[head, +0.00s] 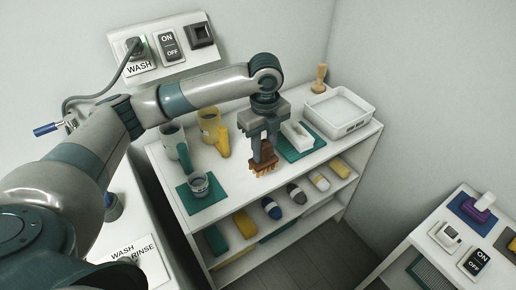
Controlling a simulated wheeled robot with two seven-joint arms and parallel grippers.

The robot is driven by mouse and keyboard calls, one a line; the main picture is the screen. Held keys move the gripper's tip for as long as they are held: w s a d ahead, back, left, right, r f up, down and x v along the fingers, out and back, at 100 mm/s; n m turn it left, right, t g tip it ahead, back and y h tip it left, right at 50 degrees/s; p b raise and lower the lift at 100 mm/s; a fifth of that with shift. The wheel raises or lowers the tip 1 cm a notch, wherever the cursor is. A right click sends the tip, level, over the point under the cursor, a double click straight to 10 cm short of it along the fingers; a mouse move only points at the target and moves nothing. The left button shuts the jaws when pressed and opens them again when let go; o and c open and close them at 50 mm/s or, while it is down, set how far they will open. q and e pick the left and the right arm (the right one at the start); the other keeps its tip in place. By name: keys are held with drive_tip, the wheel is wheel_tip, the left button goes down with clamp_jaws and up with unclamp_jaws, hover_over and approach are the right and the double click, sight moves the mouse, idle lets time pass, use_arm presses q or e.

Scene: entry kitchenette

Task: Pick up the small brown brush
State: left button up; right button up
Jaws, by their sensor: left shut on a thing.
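The small brown brush (264,168) is at the left gripper's fingertips, over the front part of the white shelf top (235,185). Its lighter bristles point down. My left gripper (263,152) points down and is shut on the brush, its fingers covering the upper part. I cannot tell whether the bristles touch the shelf top or hang just above it. My right gripper is not in view.
A grey mug (174,143), a yellow mug (210,125) and a glass jar (199,185) stand left of the gripper. A white dish (298,135), white tray (337,110) and wooden item (319,80) stand right. Lower shelves hold several small items.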

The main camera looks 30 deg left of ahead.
sight(268, 153)
use_arm(q)
drive_tip(key=shift+s+d+r, duration=1)
drive_tip(key=shift+s+d, duration=0.15)
drive_tip(key=shift+s, duration=0.05)
drive_tip(key=o, duration=0.5)
drive_tip(key=c, duration=0.4)
